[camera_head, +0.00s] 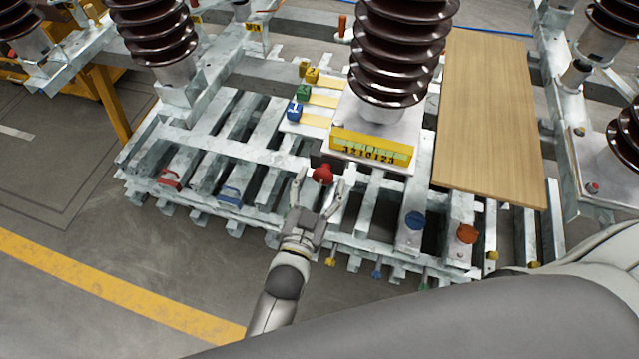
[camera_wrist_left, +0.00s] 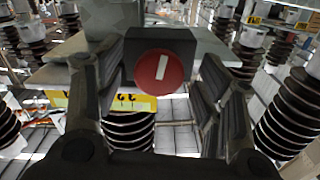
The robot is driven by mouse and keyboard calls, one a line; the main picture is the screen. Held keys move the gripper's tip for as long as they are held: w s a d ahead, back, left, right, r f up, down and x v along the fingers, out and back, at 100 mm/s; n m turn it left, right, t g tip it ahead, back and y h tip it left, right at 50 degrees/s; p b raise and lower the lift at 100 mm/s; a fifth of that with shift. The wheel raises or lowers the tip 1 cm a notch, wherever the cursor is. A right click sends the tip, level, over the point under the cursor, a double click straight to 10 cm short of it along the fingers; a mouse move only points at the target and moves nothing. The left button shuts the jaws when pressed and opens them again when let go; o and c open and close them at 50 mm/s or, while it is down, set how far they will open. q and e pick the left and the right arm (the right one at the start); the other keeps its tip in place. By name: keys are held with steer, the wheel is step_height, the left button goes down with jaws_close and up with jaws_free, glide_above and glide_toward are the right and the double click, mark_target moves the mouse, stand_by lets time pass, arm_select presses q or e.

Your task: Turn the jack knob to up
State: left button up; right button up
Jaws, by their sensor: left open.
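The jack knob (camera_head: 322,174) is a red round knob at the front of the frame, below the yellow numbered scale (camera_head: 371,147). In the left wrist view the red knob (camera_wrist_left: 160,71) faces me on a dark block (camera_wrist_left: 181,42), with a white bar that stands almost upright, tilted slightly. My left gripper (camera_head: 319,183) is open, with one finger on each side of the knob. In the left wrist view its fingers (camera_wrist_left: 162,90) stand apart from the knob with gaps on both sides. My right gripper is not in view.
A blue knob (camera_head: 415,220) and an orange knob (camera_head: 467,233) sit to the right on the frame. Red (camera_head: 170,179) and blue (camera_head: 230,196) handles lie to the left. A brown ribbed insulator (camera_head: 402,50) stands behind the scale, and a wooden board (camera_head: 489,120) lies to its right.

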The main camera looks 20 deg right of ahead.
arm_select(q)
steer(key=v, duration=1.2)
stand_by(0.3)
